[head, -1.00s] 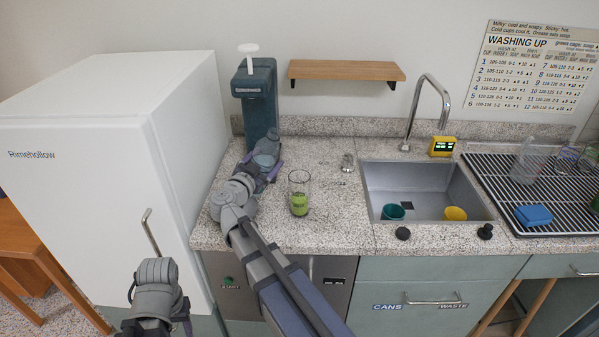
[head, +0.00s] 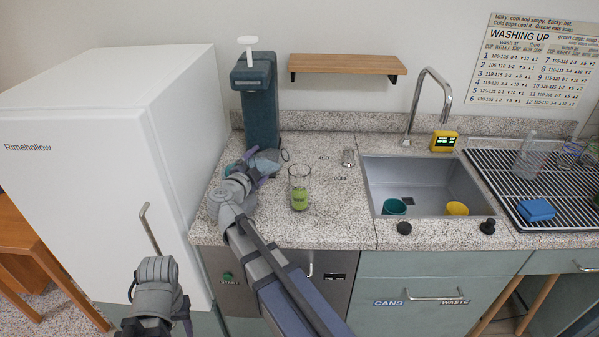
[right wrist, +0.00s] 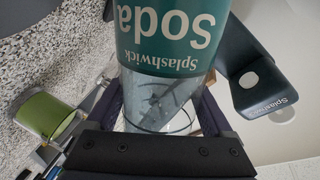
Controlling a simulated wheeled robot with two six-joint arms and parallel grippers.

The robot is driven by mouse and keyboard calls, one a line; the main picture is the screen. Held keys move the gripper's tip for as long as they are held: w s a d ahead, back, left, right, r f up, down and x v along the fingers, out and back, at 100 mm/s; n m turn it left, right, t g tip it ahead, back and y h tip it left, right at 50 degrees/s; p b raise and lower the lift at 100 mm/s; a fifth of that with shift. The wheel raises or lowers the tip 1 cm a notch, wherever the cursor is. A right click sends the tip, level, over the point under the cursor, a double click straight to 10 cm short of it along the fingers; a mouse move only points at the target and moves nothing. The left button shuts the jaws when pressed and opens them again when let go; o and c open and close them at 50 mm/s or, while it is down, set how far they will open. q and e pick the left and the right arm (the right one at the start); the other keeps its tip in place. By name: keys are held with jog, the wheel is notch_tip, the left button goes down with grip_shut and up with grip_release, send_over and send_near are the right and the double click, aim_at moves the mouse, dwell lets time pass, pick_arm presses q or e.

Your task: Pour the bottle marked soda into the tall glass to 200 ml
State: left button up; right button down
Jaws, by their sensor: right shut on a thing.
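The soda bottle (right wrist: 165,35) has a teal label reading "Splashwick Soda" and clear walls, and fills the middle of the right wrist view. My right gripper (right wrist: 160,115) is shut around it. In the head view the bottle (head: 265,162) is partly hidden by my right gripper (head: 258,168) and looks tilted, above the counter's left part. The tall glass (head: 299,187) stands upright on the counter just right of that gripper, with green in its lower part. The glass also shows at the left of the right wrist view (right wrist: 45,116). My left gripper (head: 155,315) hangs low before the fridge, its fingers unclear.
A teal Splashwick dispenser (head: 260,105) stands behind the bottle. The sink (head: 425,185) holds a teal and a yellow cup. The white fridge (head: 105,150) borders the counter's left. Counter around the glass is clear.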

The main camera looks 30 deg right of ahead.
aim_at(257, 154)
jog(key=shift+w+a+r, duration=0.1)
jog(key=shift+a+r, duration=0.05)
jog(key=shift+w+a+r+m+p, duration=0.1)
jog(key=shift+r+m+p, duration=0.35)
jog(key=shift+m+p, duration=0.1)
jog(key=shift+w+a+r+m+p, duration=0.1)
jog(key=shift+r+m+p, duration=0.35)
jog(key=shift+m+p, duration=0.1)
jog(key=shift+s+d+r+m+y+p, duration=0.1)
jog(key=shift+r+m+y+p, duration=0.3)
jog(key=shift+r+p, duration=0.05)
jog(key=shift+s+d+r+m+t+p, duration=0.1)
jog(key=shift+r+m+t+p, duration=0.2)
jog(key=shift+r+p, duration=0.1)
jog(key=shift+r+m+p, duration=0.5)
jog(key=shift+r+p, duration=0.1)
jog(key=shift+p, duration=0.05)
dwell(1.6)
